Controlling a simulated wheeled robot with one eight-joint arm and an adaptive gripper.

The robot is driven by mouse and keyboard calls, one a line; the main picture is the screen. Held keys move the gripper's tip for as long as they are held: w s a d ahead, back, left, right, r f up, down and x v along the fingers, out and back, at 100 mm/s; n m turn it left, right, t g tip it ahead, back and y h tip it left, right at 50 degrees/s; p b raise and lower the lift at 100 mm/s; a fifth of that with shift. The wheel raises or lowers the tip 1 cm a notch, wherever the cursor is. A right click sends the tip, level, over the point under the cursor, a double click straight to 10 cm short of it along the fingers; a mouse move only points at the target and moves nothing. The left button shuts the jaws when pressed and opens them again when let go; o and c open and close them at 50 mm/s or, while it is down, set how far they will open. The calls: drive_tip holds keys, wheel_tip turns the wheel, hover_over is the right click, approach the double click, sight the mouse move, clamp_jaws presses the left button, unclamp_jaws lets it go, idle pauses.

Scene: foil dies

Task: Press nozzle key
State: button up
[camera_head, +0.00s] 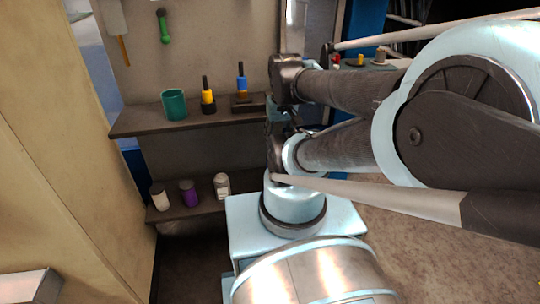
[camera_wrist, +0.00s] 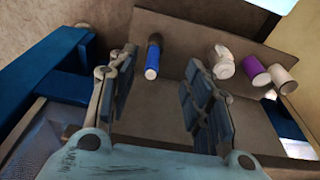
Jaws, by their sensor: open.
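I cannot make out a part that is clearly the nozzle key in either view. My gripper (camera_wrist: 161,62) is open in the wrist view, with its two padded fingers apart and nothing held between them. A blue cylinder with a dark end (camera_wrist: 152,62) shows in the gap between the fingers, beyond the fingertips. It appears to be apart from them. In the head view my arm covers most of the gripper and the area around it.
The upper shelf (camera_head: 140,124) holds a teal cup (camera_head: 174,104), a yellow-and-black item (camera_head: 208,97) and a blue-and-black item (camera_head: 241,84). The lower shelf holds a white jar (camera_head: 160,197), a purple jar (camera_head: 188,193) and a pale jar (camera_head: 222,186). A beige panel stands left.

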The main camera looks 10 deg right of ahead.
drive_tip(key=shift+c, duration=0.2)
clamp_jaws()
idle(1.0)
